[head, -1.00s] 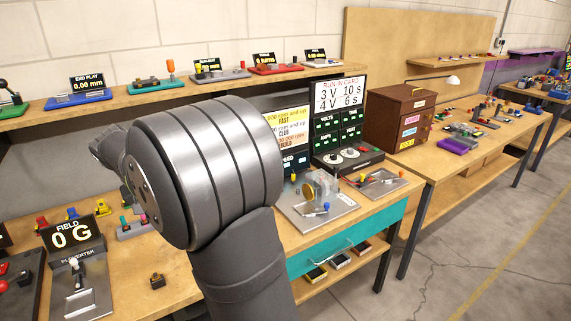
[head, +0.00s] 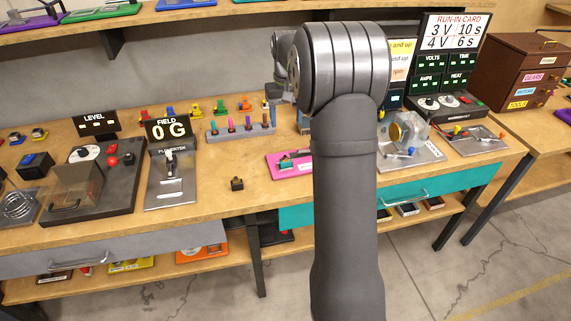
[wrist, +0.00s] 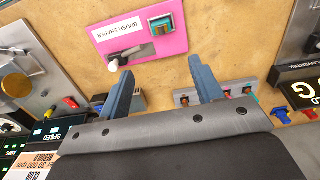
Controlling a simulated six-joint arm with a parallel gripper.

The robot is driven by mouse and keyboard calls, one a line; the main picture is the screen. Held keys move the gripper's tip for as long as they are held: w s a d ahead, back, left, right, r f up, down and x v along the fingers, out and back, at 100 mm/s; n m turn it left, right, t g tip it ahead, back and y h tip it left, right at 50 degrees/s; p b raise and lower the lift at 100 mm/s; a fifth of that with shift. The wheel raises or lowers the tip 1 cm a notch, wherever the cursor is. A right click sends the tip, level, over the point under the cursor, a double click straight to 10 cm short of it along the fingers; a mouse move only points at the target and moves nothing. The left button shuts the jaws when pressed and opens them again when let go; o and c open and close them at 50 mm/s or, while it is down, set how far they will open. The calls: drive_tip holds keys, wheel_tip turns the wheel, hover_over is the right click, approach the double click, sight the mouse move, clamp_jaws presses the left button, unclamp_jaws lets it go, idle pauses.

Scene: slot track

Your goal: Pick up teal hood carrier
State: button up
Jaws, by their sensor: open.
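In the head view the teal piece (head: 287,162) is at the board's left part, beside my arm. My gripper (wrist: 160,65) is open and empty, its two blue-grey fingers apart. The board lies beyond the fingertips in the wrist view, with the teal piece roughly in line with the gap. My arm hides part of the board in the head view.
A grey rack with coloured pegs (head: 240,131) stands behind the board, with several coloured pieces further back. The FIELD display (head: 169,130) and a small dark block (head: 237,184) are to the left. A metal plate with a round brass part (head: 408,150) is to the right. Bare wood lies in front.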

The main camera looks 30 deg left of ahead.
hover_over(285, 160)
drive_tip(key=f, duration=1)
drive_tip(key=shift+w, duration=0.35)
drive_tip(key=f, duration=0.4)
drive_tip(key=shift+s+d+f, duration=0.1)
drive_tip(key=shift+s, duration=0.3)
drive_tip(key=shift+f, duration=0.5)
drive_tip(key=c, duration=1.1)
drive_tip(key=shift+c, duration=0.2)
drive_tip(key=shift+r, duration=0.1)
